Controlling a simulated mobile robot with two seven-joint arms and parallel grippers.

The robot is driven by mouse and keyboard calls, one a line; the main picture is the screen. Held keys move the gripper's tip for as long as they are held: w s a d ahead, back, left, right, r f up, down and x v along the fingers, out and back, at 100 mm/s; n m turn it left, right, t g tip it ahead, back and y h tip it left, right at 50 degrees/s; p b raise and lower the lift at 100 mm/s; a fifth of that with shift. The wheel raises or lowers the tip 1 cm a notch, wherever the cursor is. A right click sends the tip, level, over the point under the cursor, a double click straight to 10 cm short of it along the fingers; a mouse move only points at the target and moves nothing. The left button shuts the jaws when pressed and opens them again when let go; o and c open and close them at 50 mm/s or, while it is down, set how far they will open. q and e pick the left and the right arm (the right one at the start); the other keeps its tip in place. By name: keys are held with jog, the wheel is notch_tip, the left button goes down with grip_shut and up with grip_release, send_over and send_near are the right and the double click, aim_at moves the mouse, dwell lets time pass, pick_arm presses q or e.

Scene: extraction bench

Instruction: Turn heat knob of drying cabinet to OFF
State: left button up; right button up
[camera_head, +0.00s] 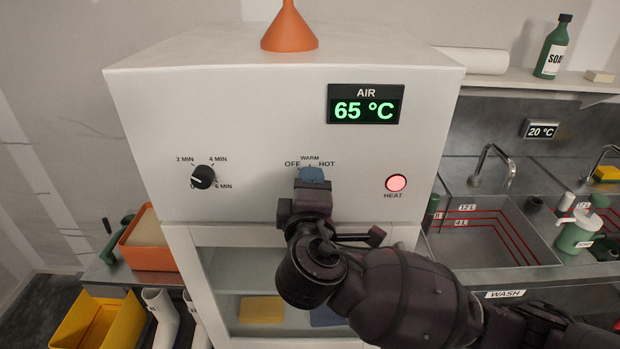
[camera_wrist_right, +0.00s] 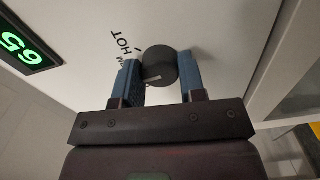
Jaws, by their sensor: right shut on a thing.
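The drying cabinet (camera_head: 240,120) is white, and its AIR display (camera_head: 365,111) reads 65 °C in green. The round HEAT lamp (camera_head: 396,183) glows pinkish red. My right gripper (camera_head: 312,176) is at the heat dial, just below the OFF, WARM and HOT labels, and its blue fingers hide the knob in the head view. In the right wrist view the dark heat knob (camera_wrist_right: 158,65) sits between the blue fingers of my right gripper (camera_wrist_right: 159,78), which is shut on it. I cannot tell which label the knob points to. My left gripper is not in view.
A black timer knob (camera_head: 203,177) is on the panel's left. An orange funnel (camera_head: 289,28) stands on the cabinet top. A sink (camera_head: 490,245) and a green soap bottle (camera_head: 553,48) are at the right. An orange bin (camera_head: 148,242) stands at the left.

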jog(key=shift+n, duration=3.8)
jog(key=o, duration=0.9)
jog(key=s+b, duration=0.1)
jog(key=s, duration=0.9)
jog(key=shift+s, duration=0.4)
